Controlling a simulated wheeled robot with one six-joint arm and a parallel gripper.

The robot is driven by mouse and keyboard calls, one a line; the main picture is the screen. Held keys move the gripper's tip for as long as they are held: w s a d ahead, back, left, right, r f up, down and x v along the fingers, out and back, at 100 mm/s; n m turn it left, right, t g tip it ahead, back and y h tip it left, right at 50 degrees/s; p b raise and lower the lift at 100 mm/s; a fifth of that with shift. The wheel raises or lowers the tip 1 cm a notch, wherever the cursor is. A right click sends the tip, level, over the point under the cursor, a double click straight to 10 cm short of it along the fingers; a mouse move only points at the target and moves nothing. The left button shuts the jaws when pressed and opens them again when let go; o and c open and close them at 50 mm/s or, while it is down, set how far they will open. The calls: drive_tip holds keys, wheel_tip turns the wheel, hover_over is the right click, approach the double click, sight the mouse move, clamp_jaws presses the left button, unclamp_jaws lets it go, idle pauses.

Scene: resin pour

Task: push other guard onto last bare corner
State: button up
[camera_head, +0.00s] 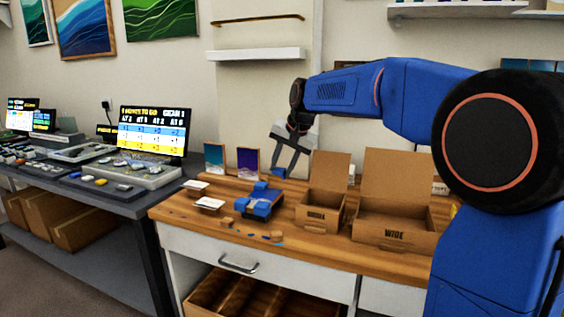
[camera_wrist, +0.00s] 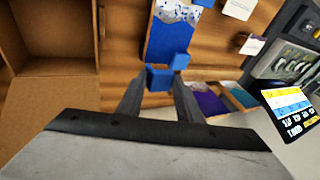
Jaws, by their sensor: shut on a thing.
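My gripper (camera_head: 285,172) is shut on a small blue corner guard (camera_wrist: 158,78), held between its fingertips in the wrist view. The same guard (camera_head: 279,172) shows in the head view, above and behind a blue piece (camera_head: 262,205) on the wooden bench. In the wrist view this piece (camera_wrist: 166,42) is a blue slab with a speckled white and blue end. Another blue guard (camera_wrist: 180,62) sits at its near right corner, beside the held one. I cannot tell whether the held guard touches the slab.
Two open cardboard boxes, a smaller one (camera_head: 320,215) and a wide one (camera_head: 395,235), stand right of the slab. White cards (camera_head: 209,203) lie to its left. Small brown blocks (camera_head: 227,222) lie near the front edge. Two small pictures (camera_head: 248,163) stand behind.

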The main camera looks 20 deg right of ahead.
sight(284, 173)
drive_tip(key=shift+f, duration=1.95)
drive_tip(key=shift+f, duration=0.9)
drive_tip(key=shift+c, duration=0.2)
drive_tip(key=shift+a+f, duration=0.1)
idle(0.4)
drive_tip(key=o, duration=1.3)
drive_tip(key=shift+c, duration=0.2)
drive_tip(key=shift+r, duration=4)
